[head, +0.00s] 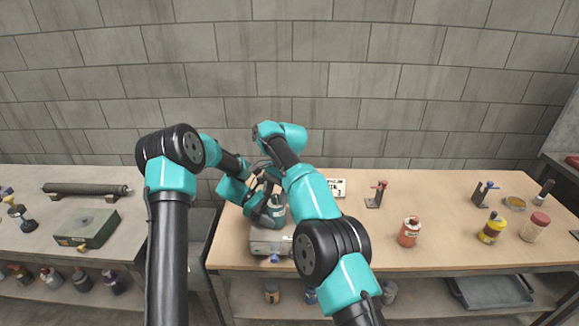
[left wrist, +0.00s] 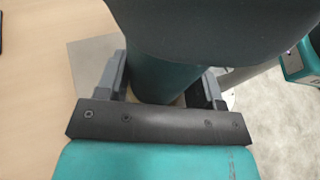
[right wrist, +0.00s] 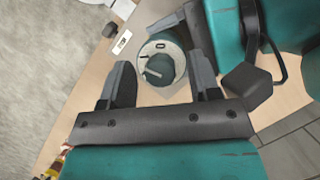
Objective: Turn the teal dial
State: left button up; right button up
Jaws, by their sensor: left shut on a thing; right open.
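The teal dial (right wrist: 160,68) sits in a pale round top in the right wrist view, with a dark slot mark beside it. My right gripper (right wrist: 163,78) is open, its fingers on either side of the dial's view with visible gaps. My left gripper (left wrist: 162,88) is shut on the teal cylindrical body (left wrist: 158,74) of the dial's device. A large dark shape covers the upper part of the left wrist view. In the head view the teal body (head: 279,212) shows behind my arms, and the dial is hidden.
A grey box (head: 268,243) stands at the bench's front edge, close to the device. An orange bottle (head: 409,232), a red-topped stand (head: 377,194) and a yellow bottle (head: 491,230) stand to the right. The bench between them is clear.

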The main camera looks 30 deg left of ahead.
jog(key=m+y, duration=0.1)
jog(key=m, duration=0.3)
jog(key=shift+d+t, duration=0.1)
jog(key=shift+t, duration=0.2)
jog(key=m, duration=0.2)
jog(key=m+y, duration=0.1)
jog(key=m, duration=0.1)
jog(key=shift+s+t+y, duration=0.1)
jog(key=shift+t+y, duration=0.2)
jog(key=shift+t, duration=0.1)
jog(key=shift+r, duration=0.25)
jog(key=v, duration=1.1)
jog(key=shift+d+r, duration=0.15)
jog(key=shift+r, duration=0.1)
jog(key=shift+d+f+m+t, duration=0.2)
jog(key=shift+d+m+t, duration=0.1)
jog(key=shift+m, duration=0.4)
